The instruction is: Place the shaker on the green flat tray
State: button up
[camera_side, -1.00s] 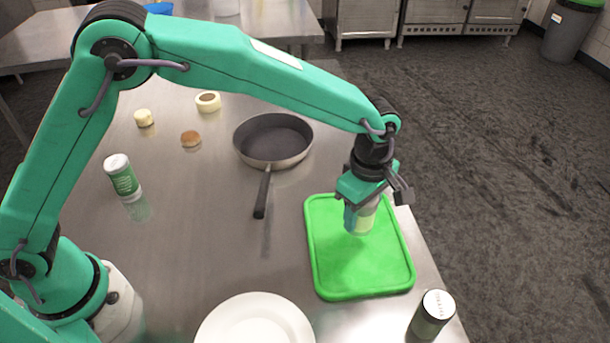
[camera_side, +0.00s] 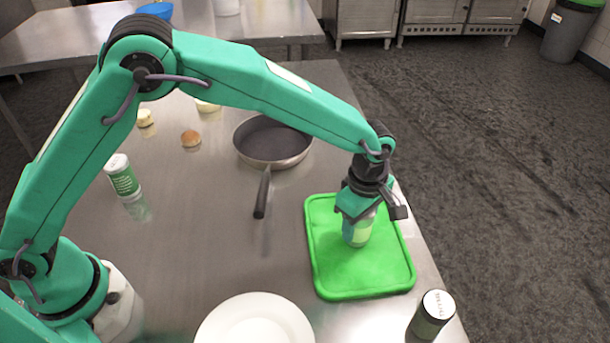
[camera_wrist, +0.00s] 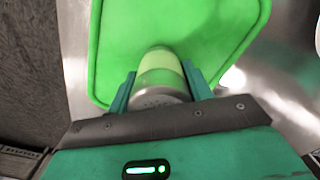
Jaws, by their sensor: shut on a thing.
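My gripper (camera_side: 357,218) is shut on a shaker (camera_side: 357,233) with a pale, greenish lower body, over the green flat tray (camera_side: 335,283). The gripper hides the shaker's upper part in the side view. In the wrist view, the shaker (camera_wrist: 160,76) sits between the two fingers of my gripper (camera_wrist: 160,85), its grey perforated top towards the camera. The green tray (camera_wrist: 120,35) lies beyond it. The shaker looks upright and very near the tray surface; I cannot tell whether its base touches.
A dark pan (camera_side: 273,142) lies behind and left of the tray, its handle towards the front. A white plate (camera_side: 254,322) is at the front. A dark-bodied shaker (camera_side: 431,315) stands at the front right corner. A green-and-white shaker (camera_side: 122,177) stands left. The table's right edge runs beside the tray.

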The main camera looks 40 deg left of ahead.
jog(key=shift+f, duration=0.1)
jog(key=o, duration=1.1)
notch_tip(320, 180, up, 12)
jog(key=shift+r, duration=0.1)
dwell(0.6)
